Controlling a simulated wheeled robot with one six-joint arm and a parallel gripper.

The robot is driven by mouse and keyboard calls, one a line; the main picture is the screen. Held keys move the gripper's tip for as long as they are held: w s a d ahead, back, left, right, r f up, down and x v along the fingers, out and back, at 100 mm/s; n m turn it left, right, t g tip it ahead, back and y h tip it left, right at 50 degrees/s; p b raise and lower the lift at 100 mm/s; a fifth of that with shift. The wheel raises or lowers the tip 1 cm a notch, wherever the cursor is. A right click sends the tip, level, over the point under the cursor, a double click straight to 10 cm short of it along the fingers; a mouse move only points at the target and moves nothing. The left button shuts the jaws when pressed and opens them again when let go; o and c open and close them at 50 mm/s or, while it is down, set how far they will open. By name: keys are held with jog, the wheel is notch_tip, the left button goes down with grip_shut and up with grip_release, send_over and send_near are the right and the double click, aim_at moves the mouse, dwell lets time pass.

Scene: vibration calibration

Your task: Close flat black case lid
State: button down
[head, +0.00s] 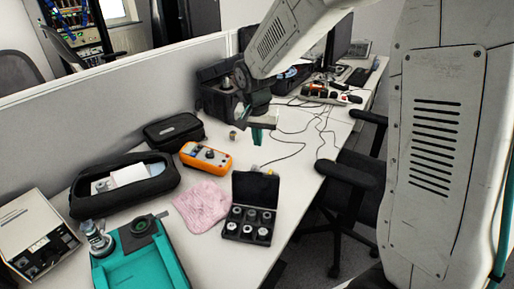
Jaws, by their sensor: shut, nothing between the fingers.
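The flat black case (246,234) lies open on the desk near its right edge. Its lid (255,190) stands raised at the back, and several small round metal pieces sit in its base. My gripper (257,135) hangs above the desk behind the lid, apart from it. Its green fingers are shut and empty. The rear face of the lid is hidden from this view.
A pink cloth (201,205) and an orange meter (206,157) lie left of the case. A teal tray (140,262) and a black pouch (124,183) are farther left. Cables (288,153) run behind. A chair (355,200) stands at the right edge.

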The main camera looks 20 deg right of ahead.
notch_tip(320, 180, down, 9)
jog(key=w, duration=0.1)
jog(key=shift+s+a+r, duration=0.2)
jog(key=shift+s+a, duration=0.05)
jog(key=shift+s, duration=0.3)
jog(key=shift+s+a+r, duration=0.2)
jog(key=shift+s+r, duration=0.05)
jog(key=shift+s, duration=0.3)
jog(key=shift+s+a+r, duration=0.2)
jog(key=shift+s+a, duration=0.05)
jog(key=shift+s, duration=0.3)
